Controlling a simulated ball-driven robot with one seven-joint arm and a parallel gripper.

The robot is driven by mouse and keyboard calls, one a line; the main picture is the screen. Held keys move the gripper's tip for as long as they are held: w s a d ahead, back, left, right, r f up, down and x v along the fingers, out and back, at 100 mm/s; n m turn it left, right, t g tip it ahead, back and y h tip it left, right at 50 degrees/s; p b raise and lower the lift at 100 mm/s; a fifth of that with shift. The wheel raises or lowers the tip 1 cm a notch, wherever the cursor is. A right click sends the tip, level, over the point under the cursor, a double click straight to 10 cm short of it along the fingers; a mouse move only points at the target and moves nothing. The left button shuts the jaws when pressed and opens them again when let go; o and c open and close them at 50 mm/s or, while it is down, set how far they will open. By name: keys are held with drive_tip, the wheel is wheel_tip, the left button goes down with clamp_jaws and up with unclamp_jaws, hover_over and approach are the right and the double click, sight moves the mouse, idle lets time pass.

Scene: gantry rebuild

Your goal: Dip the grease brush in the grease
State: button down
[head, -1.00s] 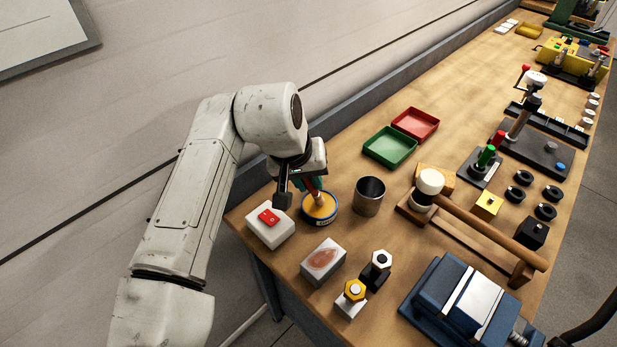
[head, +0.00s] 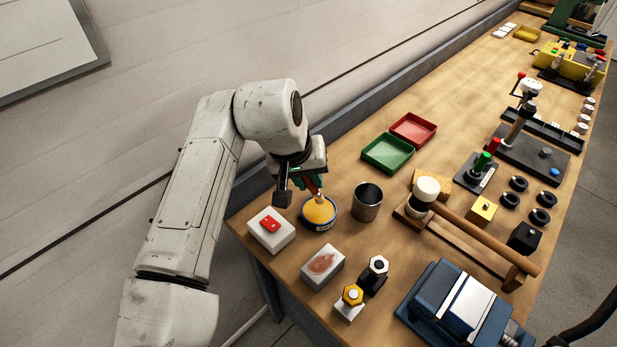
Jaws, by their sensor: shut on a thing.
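The grease is a yellow fill in a round, dark-blue-sided tin (head: 319,226) near the left end of the bench. My gripper (head: 300,184) is just above and behind the tin, shut on the grease brush (head: 318,194). A red part and a pale lower part of the brush show, reaching down to the yellow grease. The brush's tip is at or in the grease; the picture is too small to tell how deep. The jaws themselves are partly hidden by the wrist.
A metal cup (head: 367,202) stands close right of the tin, and a white block with a red top piece (head: 270,228) close left. A grey block with a brownish patch (head: 323,263) lies in front. Green (head: 388,153) and red (head: 413,129) trays lie behind.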

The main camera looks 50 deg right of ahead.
drive_tip(key=shift+r+p, duration=1.5)
drive_tip(key=shift+r, duration=0.55)
drive_tip(key=shift+f, duration=0.15)
